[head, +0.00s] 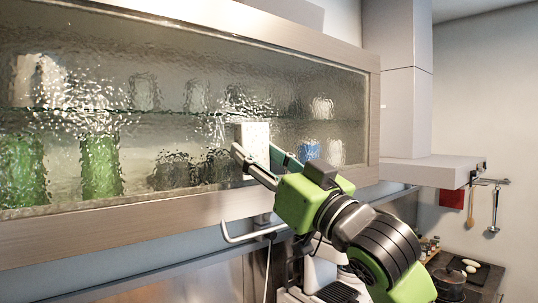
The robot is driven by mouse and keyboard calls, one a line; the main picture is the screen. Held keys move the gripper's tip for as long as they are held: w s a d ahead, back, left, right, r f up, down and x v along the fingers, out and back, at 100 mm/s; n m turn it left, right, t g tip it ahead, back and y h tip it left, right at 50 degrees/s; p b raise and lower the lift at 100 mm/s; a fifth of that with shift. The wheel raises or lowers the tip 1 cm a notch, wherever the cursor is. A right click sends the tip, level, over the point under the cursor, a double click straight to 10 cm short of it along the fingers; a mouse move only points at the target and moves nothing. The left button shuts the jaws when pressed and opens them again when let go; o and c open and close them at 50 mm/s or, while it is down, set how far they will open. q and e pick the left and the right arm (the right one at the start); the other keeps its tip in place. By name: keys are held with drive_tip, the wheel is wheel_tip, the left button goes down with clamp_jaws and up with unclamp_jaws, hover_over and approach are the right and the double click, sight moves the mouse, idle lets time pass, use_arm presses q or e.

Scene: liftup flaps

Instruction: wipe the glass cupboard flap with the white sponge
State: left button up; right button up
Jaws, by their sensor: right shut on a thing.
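The glass cupboard flap (150,80) is closed, with a pale wooden frame around textured glass. The white sponge (254,143) is upright at the lower middle-right of the pane. My right gripper (256,158) is shut on the sponge, with its fingers on either side. The sponge is up against the glass or very near it; I cannot tell whether it touches. A handle bar (240,238) hangs below the flap's lower edge. My left gripper is not in view.
Blurred green items (100,168), a blue one (309,150) and pale vessels show behind the glass. A range hood (425,170) juts out at the right. Utensils (495,210) hang on the wall above a hob with a pot (448,280).

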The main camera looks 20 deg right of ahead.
sight(225, 147)
drive_tip(key=shift+s+a, duration=0.3)
drive_tip(key=shift+a, duration=0.45)
drive_tip(key=shift+s+a, duration=0.35)
drive_tip(key=shift+a, duration=0.45)
drive_tip(key=shift+s+a, duration=0.3)
drive_tip(key=shift+a, duration=0.45)
drive_tip(key=shift+d, duration=0.1)
drive_tip(key=shift+s+d, duration=0.35)
drive_tip(key=shift+s, duration=0.5)
drive_tip(key=shift+s+d, duration=0.25)
drive_tip(key=shift+s, duration=0.35)
drive_tip(key=shift+s+d, duration=0.3)
drive_tip(key=shift+s, duration=0.3)
drive_tip(key=shift+s+d, duration=0.25)
drive_tip(key=shift+s, duration=0.35)
drive_tip(key=shift+s, duration=0.1)
drive_tip(key=shift+s+d, duration=0.3)
drive_tip(key=shift+s, duration=0.4)
drive_tip(key=shift+s+d, duration=0.3)
drive_tip(key=shift+s, duration=0.35)
drive_tip(key=shift+w+a, duration=0.1)
